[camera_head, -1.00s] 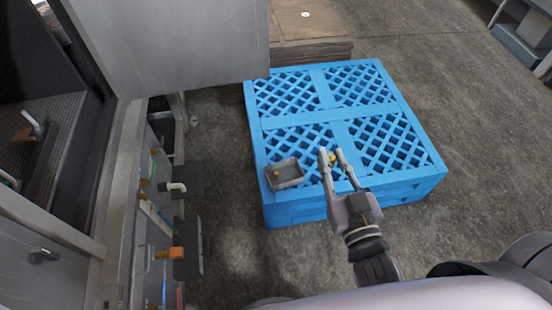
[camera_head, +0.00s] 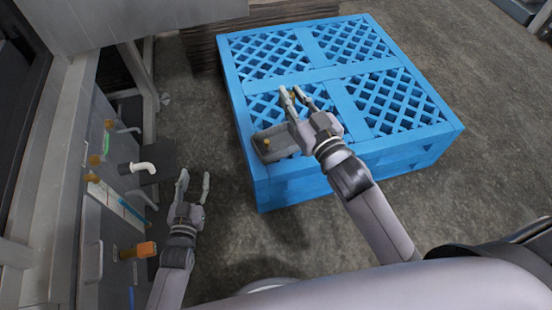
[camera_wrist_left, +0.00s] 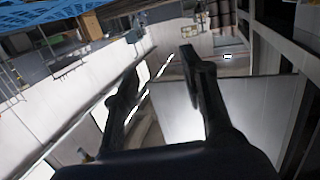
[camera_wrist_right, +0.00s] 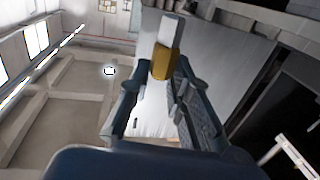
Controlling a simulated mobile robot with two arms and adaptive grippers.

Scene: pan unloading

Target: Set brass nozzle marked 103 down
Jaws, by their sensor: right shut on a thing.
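My right gripper (camera_head: 294,92) is shut on a small brass nozzle (camera_head: 293,98), above the blue pallet and just beyond the grey tray. In the right wrist view the brass nozzle (camera_wrist_right: 163,63) shows as a yellow body with a pale end, at the tips of the fingers. No number can be read on it. A small grey tray (camera_head: 283,154) sits on the pallet's near left corner, with another small brass piece (camera_head: 267,143) in it. My left gripper (camera_head: 193,181) is open and empty, left of the pallet.
The blue slatted pallet (camera_head: 292,80) stands on the grey floor, its top mostly bare. A grey machine at the left carries a white bent pipe (camera_head: 137,168) and an orange part (camera_head: 138,250) near my left gripper. A brown stack (camera_head: 200,45) stands behind the pallet.

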